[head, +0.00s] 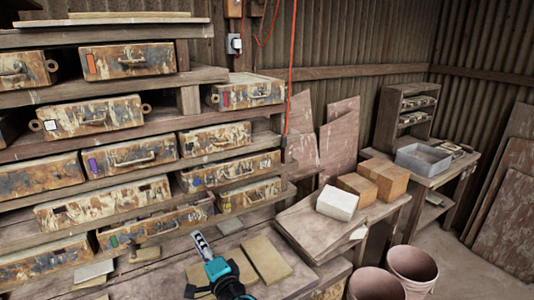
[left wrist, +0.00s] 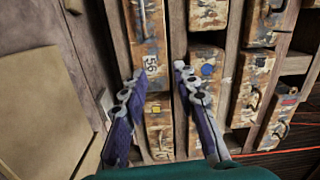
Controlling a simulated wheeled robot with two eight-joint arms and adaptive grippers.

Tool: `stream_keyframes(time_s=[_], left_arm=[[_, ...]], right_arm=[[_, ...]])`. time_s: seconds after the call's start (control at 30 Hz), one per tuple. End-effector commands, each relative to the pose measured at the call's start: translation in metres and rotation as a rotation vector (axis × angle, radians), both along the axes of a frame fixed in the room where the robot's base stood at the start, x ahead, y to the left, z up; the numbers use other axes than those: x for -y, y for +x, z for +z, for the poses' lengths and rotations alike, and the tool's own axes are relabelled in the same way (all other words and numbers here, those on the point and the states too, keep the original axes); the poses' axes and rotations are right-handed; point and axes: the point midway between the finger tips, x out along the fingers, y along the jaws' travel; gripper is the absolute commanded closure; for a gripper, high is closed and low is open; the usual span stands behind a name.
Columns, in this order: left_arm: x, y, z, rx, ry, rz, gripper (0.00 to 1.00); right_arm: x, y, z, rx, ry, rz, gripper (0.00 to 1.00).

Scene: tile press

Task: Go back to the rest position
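My left gripper (head: 202,245) shows at the bottom of the head view, teal and dark with pale fingers pointing up toward the shelf. In the left wrist view my left gripper (left wrist: 159,72) has its two fingers apart with nothing held between them. Beyond the fingers are worn, paint-stained drawer boxes, one with a "56" label (left wrist: 151,64) and one with a blue mark (left wrist: 207,69). My right gripper does not show in either view.
A wooden rack (head: 150,99) of worn boxes fills the left. Flat tiles (head: 266,258) lie on the bench below the gripper. A white block (head: 337,203) and brown blocks (head: 382,178) stand on a side bench. Two buckets (head: 412,268) stand at lower right.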

Motion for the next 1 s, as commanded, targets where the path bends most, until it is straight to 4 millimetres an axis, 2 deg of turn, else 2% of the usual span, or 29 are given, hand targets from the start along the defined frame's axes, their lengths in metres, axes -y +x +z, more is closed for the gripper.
stream_keyframes(time_s=[0.03, 0.1, 0.2, 0.27, 0.37, 0.5, 0.6, 0.8, 1.0], left_arm=[[-0.015, -0.013, -0.005, -0.032, -0.085, 0.023, 0.71], [-0.032, -0.034, -0.018, -0.085, -0.236, 0.054, 0.71], [-0.045, -0.069, -0.040, -0.154, -0.463, 0.094, 0.71], [-0.045, -0.091, -0.054, -0.191, -0.601, 0.113, 0.71], [-0.036, -0.130, -0.074, -0.241, -0.832, 0.140, 0.71], [-0.009, -0.178, -0.094, -0.286, -1.133, 0.159, 0.71], [0.012, -0.202, -0.100, -0.303, -1.299, 0.161, 0.71], [0.037, -0.223, -0.103, -0.313, -1.469, 0.156, 0.71], [0.040, -0.224, -0.103, -0.313, -1.486, 0.155, 0.71]], right_arm=[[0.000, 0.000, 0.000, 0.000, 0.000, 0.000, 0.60], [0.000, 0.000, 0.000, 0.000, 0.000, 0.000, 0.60], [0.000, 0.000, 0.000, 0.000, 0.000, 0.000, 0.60], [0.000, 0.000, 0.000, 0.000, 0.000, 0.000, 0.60], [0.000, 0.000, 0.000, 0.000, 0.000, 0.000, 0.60], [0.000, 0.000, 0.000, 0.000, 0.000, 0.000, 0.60], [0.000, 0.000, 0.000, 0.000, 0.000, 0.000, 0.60], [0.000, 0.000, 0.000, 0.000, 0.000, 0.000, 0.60], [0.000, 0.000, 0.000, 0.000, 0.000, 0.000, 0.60]])
